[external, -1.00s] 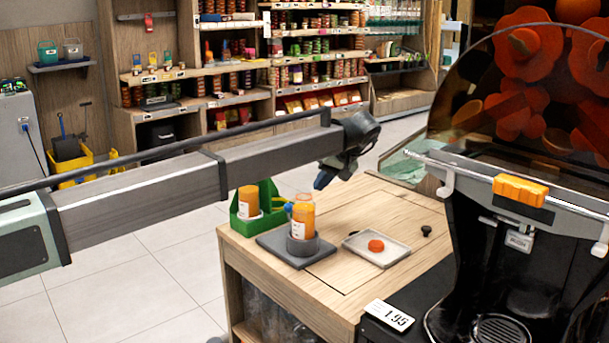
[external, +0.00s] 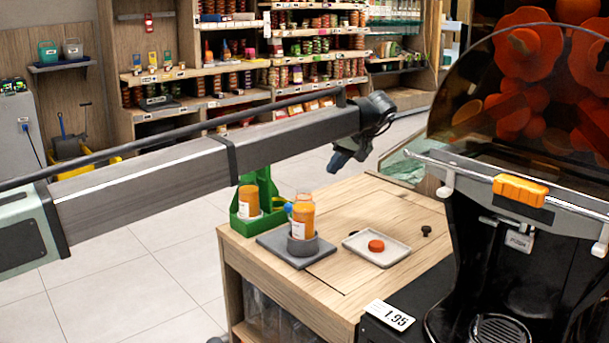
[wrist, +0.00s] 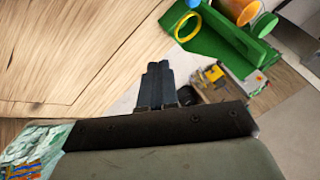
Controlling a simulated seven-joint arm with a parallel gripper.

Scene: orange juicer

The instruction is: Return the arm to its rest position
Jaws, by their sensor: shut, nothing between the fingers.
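My gripper (external: 338,161) hangs in the air above the back part of the wooden counter (external: 345,290) in the external view. Its fingers (wrist: 157,86) are together and empty in the wrist view. My arm reaches in from the left edge of the external view. No object is in contact with the fingers.
A green holder (external: 268,195) with an orange bottle (external: 248,200) stands at the counter's left. Another orange bottle (external: 303,222) stands in a grey round holder on a dark plate (external: 280,248). A white tray (external: 376,258) holds a red-orange cap (external: 376,246). The juicer (external: 500,200) is at right.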

